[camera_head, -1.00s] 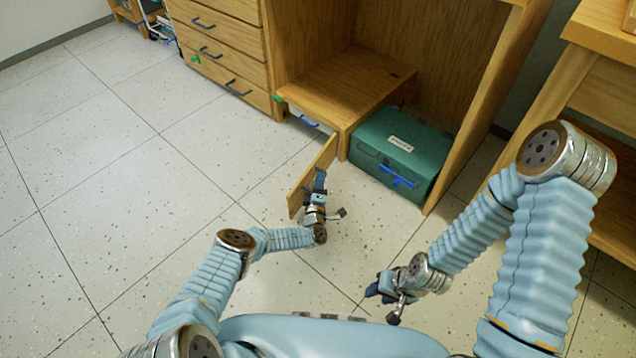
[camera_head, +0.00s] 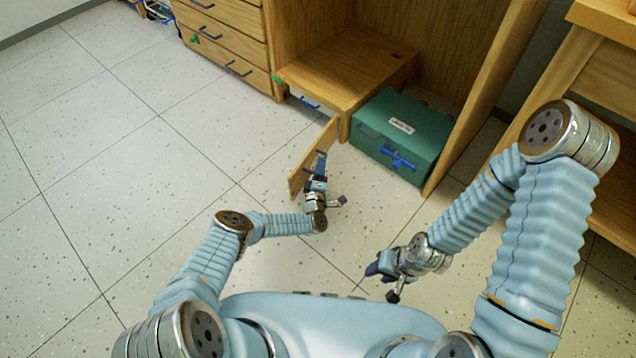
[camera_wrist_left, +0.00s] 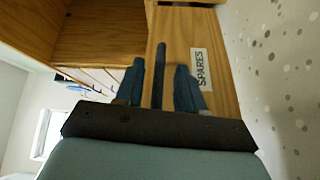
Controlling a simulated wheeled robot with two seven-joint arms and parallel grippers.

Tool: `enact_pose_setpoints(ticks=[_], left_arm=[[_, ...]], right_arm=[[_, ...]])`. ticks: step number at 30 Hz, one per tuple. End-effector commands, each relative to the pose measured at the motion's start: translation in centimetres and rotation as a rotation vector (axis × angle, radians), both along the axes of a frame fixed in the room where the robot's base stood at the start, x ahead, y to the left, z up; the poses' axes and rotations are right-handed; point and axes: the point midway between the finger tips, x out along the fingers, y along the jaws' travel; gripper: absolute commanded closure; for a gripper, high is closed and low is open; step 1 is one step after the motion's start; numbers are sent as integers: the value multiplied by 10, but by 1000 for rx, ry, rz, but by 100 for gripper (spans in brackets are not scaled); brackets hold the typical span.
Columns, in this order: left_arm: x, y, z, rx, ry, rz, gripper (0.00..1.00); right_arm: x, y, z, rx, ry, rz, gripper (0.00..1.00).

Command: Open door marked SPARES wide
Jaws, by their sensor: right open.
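The door marked SPARES (camera_head: 308,162) is a wooden panel low on the cabinet, standing swung out from its front over the floor. Its white SPARES label (camera_wrist_left: 201,68) shows in the left wrist view. A dark blue bar handle (camera_wrist_left: 159,70) stands out from the door. My left gripper (camera_head: 320,165) is at the door's handle. In the left wrist view its two fingers (camera_wrist_left: 160,88) are apart on either side of the bar, with visible gaps. My right gripper (camera_head: 373,268) is open and empty above the floor, away from the door.
A green case (camera_head: 430,138) with a blue latch sits in the cabinet's knee space beside the door. Drawers (camera_head: 222,50) with dark handles stand left of it. A wooden table (camera_head: 600,75) is at the right. The floor at left is clear.

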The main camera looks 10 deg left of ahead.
Motion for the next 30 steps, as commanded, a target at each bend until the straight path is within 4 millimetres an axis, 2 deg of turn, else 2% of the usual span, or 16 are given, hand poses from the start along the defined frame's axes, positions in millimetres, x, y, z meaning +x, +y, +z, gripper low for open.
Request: enact_pose_setpoints(ticks=[1, 4, 9, 13, 18, 30], left_arm=[[-11, 0, 3, -2, 4, 0, 62], [-37, 1, 2, -2, 4, -1, 62], [-77, 1, -3, -2, 3, -1, 62], [-100, 1, -6, -1, 2, 0, 62], [-114, 1, -8, 0, 1, 0, 62], [-116, 1, -8, 0, 1, 0, 62]], right_arm=[[0, 0, 9, -1, -1, 0, 57], [0, -1, 16, -3, -2, -1, 57], [1, -2, 23, -6, -4, -3, 57], [1, -3, 25, -7, -5, -3, 57], [1, -3, 26, -7, -5, -4, 57], [1, -3, 25, -7, -5, -4, 57]])
